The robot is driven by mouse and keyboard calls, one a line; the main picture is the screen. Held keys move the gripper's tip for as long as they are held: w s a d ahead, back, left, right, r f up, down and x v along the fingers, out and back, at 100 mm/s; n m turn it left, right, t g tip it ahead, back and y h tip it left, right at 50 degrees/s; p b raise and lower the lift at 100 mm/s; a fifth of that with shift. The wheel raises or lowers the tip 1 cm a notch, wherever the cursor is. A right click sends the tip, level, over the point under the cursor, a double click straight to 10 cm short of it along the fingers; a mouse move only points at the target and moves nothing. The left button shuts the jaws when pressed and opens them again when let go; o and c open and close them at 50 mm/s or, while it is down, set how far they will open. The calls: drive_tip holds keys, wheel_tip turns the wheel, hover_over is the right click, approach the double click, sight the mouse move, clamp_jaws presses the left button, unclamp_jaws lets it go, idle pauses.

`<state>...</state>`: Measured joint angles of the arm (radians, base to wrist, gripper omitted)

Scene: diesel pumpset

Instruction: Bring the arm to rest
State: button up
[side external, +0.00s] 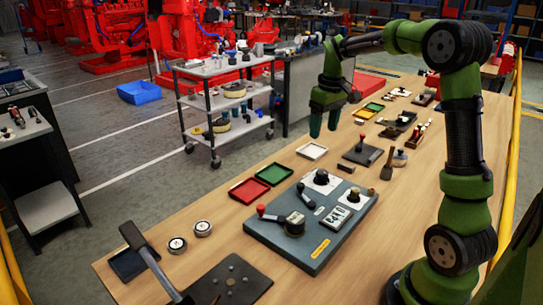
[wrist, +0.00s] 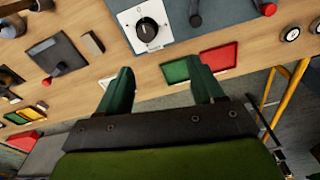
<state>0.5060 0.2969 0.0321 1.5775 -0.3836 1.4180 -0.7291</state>
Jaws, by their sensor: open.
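My green arm rises at the right of the side view and bends over the wooden table (side external: 232,226). My gripper (side external: 324,130) hangs from it, pointing down, above the far side of the table and clear of everything on it. In the wrist view my gripper (wrist: 162,84) has its two green fingers spread apart, with nothing between them. Bare wood and the table edge show below and beyond the fingers.
A grey panel (side external: 262,235) with knobs and a red-handled lever lies on the table. Red (side external: 249,191) and green (side external: 274,174) trays lie behind it. A hammer (side external: 150,255) lies front left. A grey cart (side external: 225,68) stands beyond the table.

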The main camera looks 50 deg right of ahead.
drive_tip(key=s+a+r+m+t+y, duration=0.1)
drive_tip(key=s+a+t, duration=0.2)
drive_tip(key=s+a, duration=0.4)
drive_tip(key=s+a+r+m+t+y, duration=0.1)
drive_tip(key=s+a, duration=0.7)
drive_tip(key=a, duration=0.8)
drive_tip(key=shift+s+r+t, duration=0.15)
drive_tip(key=shift+r+t, duration=0.65)
drive_tip(key=shift+t, duration=0.4)
